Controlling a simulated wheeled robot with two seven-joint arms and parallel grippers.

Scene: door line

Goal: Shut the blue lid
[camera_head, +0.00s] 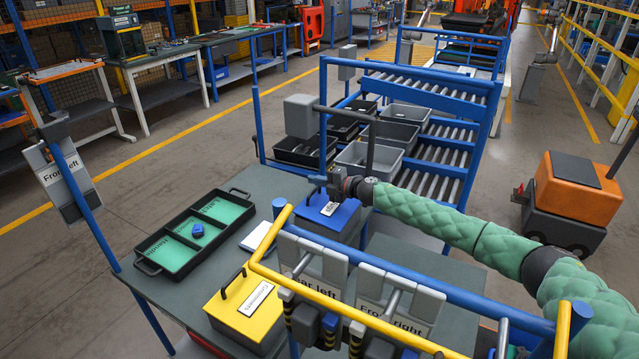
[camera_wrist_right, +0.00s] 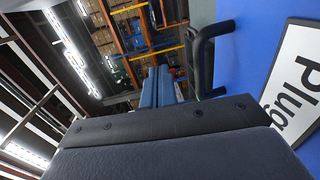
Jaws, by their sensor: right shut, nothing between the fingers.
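The blue lid (camera_head: 339,217) is on a box on the workbench, behind the yellow lid. It looks about level in the head view; its rim is partly hidden by the rack bars, so I cannot tell if a gap is left. In the right wrist view the blue lid (camera_wrist_right: 245,45) fills the right side, with its black handle (camera_wrist_right: 207,55) and white label (camera_wrist_right: 300,85). My right gripper (camera_head: 317,183) is shut and empty, just above the lid's far left part. My left gripper is out of view.
A yellow-lidded box (camera_head: 245,308) stands nearer on the bench. A black tray (camera_head: 185,245) with green compartments and a blue part (camera_head: 198,230) lies left. A blue and yellow rail frame with signs crosses the front. A roller rack with grey bins (camera_head: 385,135) stands behind.

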